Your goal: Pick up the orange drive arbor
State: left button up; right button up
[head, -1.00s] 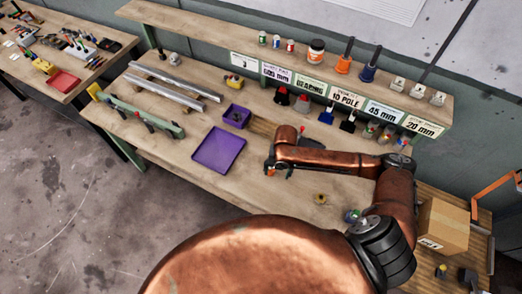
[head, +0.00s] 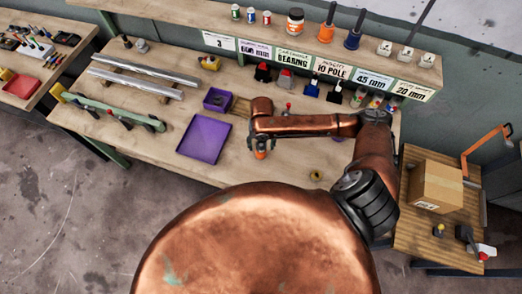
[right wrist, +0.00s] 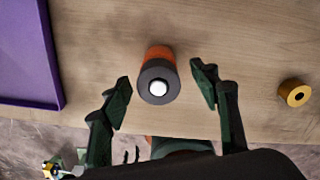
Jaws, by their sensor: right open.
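The orange drive arbor, an upright orange cylinder with a dark grey collar and a white tip, stands on the bench in the right wrist view (right wrist: 157,82). In the head view its orange body (head: 261,154) shows just below the end of my right arm. My right gripper (right wrist: 161,89) is open, its two dark green fingers on either side of the arbor's top, with a gap on both sides. In the head view the right gripper (head: 262,143) is mostly hidden by its own arm. My left gripper is not in view.
A purple tray (head: 205,140) lies left of the arbor, with a small purple bin (head: 217,98) behind it. A brass ring (right wrist: 296,94) lies to the right. A labelled shelf (head: 410,66) runs along the back. The bench around the arbor is clear.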

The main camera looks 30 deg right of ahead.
notch_tip(320, 180, down, 6)
jog(key=shift+r, duration=0.1)
jog(key=shift+c, duration=0.4)
jog(key=shift+w+r, duration=0.1)
grip_shut()
dwell(0.4)
